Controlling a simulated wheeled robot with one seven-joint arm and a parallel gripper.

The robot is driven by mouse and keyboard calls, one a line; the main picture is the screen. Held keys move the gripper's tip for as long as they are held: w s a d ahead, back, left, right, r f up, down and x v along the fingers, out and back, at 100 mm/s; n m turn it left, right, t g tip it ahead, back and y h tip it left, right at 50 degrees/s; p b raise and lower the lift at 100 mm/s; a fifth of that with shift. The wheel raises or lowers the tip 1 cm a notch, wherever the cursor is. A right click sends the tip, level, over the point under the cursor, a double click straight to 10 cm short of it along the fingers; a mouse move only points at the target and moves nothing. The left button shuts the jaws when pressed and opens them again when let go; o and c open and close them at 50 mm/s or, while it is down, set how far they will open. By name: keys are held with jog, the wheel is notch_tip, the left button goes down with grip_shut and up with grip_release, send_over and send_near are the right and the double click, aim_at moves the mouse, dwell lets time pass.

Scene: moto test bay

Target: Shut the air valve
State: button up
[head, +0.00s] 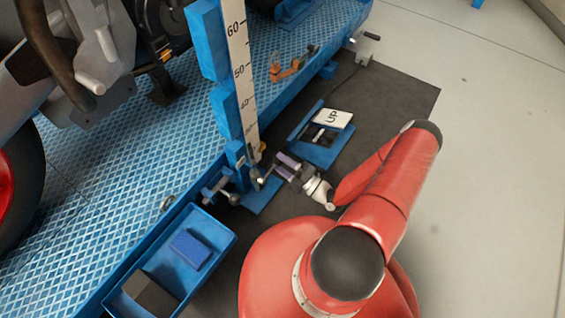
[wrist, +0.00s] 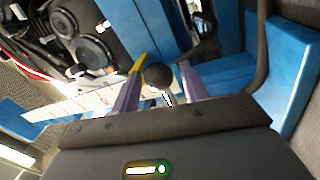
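My gripper (head: 277,168) is at the foot of the blue post, its purple fingers pointing left toward the post. In the wrist view the gripper (wrist: 161,92) is open. A dark ball knob on a pale stem (wrist: 158,75) shows between the fingertips, with small gaps at both sides; contact cannot be told. In the head view a lever (head: 257,179) stands just in front of the fingertips. Another ball-ended lever (head: 235,199) is on a blue bracket to its left. No label marks which is the air valve.
The blue post with a ruler (head: 238,70) rises beside my gripper. A pedal box with an UP plate (head: 333,118) lies on the dark mat behind it. A blue tray (head: 218,238) holds a blue block and a dark block. Grey floor at right is clear.

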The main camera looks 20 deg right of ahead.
jog(key=shift+o, duration=0.5)
jog(key=shift+d, duration=0.1)
jog(key=v, duration=0.7)
jog(key=shift+s, duration=0.3)
jog(key=shift+d, duration=0.15)
jog(key=s+a+r+n+g+p, duration=0.1)
jog(key=a+r+n+g+p, duration=0.2)
jog(key=r+n+g, duration=0.85)
jog(key=s+a+r+n+g+p, duration=0.1)
jog(key=a+r+n+g+p, duration=0.35)
jog(key=r+n, duration=1.25)
jog(key=s+r+n+t+h+p, duration=0.1)
jog(key=s+r+n+h, duration=0.2)
jog(key=r+n, duration=0.4)
jog(key=s+r+n+t+h+p, duration=0.2)
jog(key=s+r+n+h, duration=0.2)
jog(key=r, duration=0.7)
jog(key=s+r+n+t+h+p, duration=0.1)
jog(key=s+r+n+t+h, duration=0.1)
jog(key=r+n, duration=0.6)
jog(key=s+n+h, duration=0.1)
jog(key=h, duration=0.1)
jog(key=shift+s+a+r+n+h, duration=0.2)
jog(key=shift+a+r+n+h, duration=0.05)
jog(key=shift+r+n+h, duration=0.15)
